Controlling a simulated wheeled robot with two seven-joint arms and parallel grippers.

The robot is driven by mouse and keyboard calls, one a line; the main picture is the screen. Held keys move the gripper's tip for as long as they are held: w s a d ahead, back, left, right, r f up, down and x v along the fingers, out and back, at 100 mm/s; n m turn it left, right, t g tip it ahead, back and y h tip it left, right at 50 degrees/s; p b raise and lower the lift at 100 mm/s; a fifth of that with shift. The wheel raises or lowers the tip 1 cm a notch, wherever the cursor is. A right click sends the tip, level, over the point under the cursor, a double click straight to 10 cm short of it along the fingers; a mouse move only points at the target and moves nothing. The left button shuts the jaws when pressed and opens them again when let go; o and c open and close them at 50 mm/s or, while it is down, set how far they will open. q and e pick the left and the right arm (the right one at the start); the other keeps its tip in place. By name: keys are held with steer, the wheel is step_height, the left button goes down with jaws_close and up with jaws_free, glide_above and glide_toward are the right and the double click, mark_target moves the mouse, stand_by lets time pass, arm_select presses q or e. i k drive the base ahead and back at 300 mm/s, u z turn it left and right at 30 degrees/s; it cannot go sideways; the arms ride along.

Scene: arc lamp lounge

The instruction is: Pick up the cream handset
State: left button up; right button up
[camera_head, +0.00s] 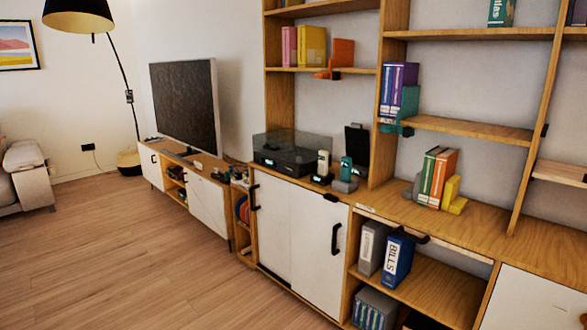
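The cream handset (323,163) stands upright on a small dark base on top of the wooden cabinet, right of the black turntable. A teal handset (346,169) stands close to its right on a grey base (344,186). Both are small in the head view, and I see no gripper near them. Neither my left nor my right gripper shows in this view.
The turntable (287,160) with its raised clear lid is left of the handsets. A black upright object (357,139) is behind them. Books (437,177) stand to the right. Below are white cabinet doors (318,246). The wooden floor (130,245) at left is clear.

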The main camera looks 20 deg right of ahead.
mark_target(323, 155)
steer(key=u, duration=0.35)
steer(key=i, duration=1.85)
steer(key=z, duration=0.15)
steer(key=i, duration=1.75)
steer(key=z, duration=1.9)
steer(key=i, duration=0.85)
steer(key=z, duration=0.7)
